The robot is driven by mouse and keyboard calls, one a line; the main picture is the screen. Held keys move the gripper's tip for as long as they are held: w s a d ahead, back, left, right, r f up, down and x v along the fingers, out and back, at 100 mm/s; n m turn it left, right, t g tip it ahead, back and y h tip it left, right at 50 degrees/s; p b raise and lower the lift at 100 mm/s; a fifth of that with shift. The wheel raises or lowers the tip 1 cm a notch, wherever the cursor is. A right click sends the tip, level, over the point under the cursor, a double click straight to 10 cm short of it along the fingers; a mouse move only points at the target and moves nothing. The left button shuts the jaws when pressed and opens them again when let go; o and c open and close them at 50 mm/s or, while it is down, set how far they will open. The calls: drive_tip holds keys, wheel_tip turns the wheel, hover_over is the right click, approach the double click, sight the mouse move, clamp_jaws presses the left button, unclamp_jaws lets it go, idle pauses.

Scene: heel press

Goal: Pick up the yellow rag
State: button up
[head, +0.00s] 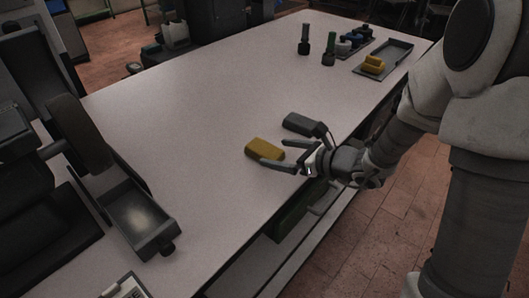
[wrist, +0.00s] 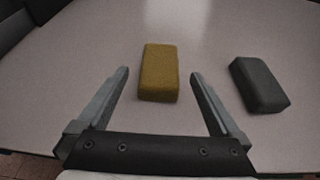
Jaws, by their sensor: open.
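The yellow rag (head: 265,149) is a folded, block-like piece lying flat on the white table near its right edge in the head view. In the wrist view the yellow rag (wrist: 158,72) lies ahead of my gripper, roughly centred between the line of the two fingers. My gripper (head: 277,155) is open and empty, its fingers reaching over the table edge toward the rag. In the wrist view the open fingers of my gripper (wrist: 158,80) stand on either side of the rag's near end. I cannot tell whether a finger touches it.
A dark grey block (head: 301,125) lies beside the rag, just right of my gripper's right finger in the wrist view (wrist: 258,84). A dark tray (head: 384,58) holding another yellow piece (head: 373,64) and dark bottles (head: 304,40) stand at the far end. A dark machine with a metal bin (head: 135,215) is at left.

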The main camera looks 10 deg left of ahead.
sight(268, 150)
drive_tip(key=x, duration=0.5)
drive_tip(key=shift+a, duration=0.2)
drive_tip(key=c, duration=1.3)
drive_tip(key=shift+r, duration=0.1)
